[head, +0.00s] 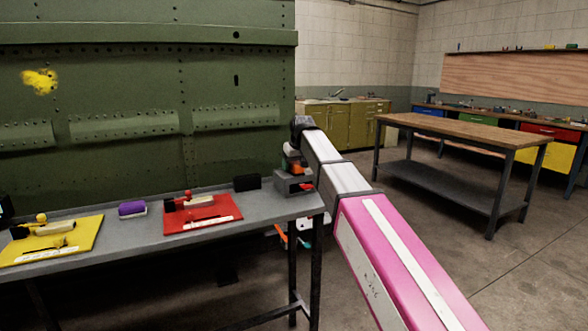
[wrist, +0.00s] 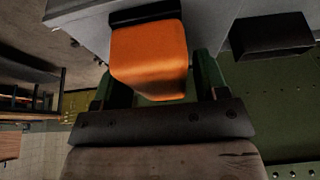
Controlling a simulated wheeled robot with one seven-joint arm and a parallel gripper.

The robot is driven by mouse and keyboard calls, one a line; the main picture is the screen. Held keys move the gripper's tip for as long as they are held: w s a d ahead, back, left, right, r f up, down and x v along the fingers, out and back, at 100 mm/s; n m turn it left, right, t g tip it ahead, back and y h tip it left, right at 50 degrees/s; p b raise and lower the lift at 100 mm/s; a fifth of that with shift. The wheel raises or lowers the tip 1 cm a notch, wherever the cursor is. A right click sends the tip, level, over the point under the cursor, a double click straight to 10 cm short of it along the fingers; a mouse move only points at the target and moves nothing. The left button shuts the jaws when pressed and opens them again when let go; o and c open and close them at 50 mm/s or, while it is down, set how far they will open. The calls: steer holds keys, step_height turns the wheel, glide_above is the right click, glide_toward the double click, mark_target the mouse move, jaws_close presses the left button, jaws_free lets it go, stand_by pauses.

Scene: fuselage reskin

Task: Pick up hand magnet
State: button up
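An orange block with a black end (wrist: 150,55), which looks like the hand magnet, is in the wrist view between the two green fingers of my gripper (wrist: 155,78). The fingers stand wide on either side of it, and I see no clear grip on it. In the head view my gripper (head: 293,168) is at the right end of the grey table (head: 255,208), partly hidden by my arm. A small orange patch shows there, too small to make out.
On the table are a black block (head: 247,183), a red board with parts (head: 203,214), a purple block (head: 132,208) and a yellow board (head: 60,241). A riveted green panel (head: 120,90) stands behind. A wooden workbench (head: 465,129) is to the right, with open floor between.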

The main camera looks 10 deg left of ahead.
steer(key=c, duration=0.9)
steer(key=shift+r, duration=0.1)
steer(key=shift+r, duration=0.65)
step_height(320, 180, up, 3)
steer(key=shift+r, duration=0.1)
steer(key=s+a+r, duration=0.2)
steer(key=s, duration=0.1)
steer(key=s+a+r, duration=0.2)
steer(key=s, duration=0.1)
steer(key=s+a+r, duration=0.2)
steer(key=s, duration=0.1)
steer(key=shift+s+a+r, duration=0.25)
steer(key=shift+s+r, duration=0.15)
steer(key=o, duration=0.6)
steer(key=shift+c, duration=1.2)
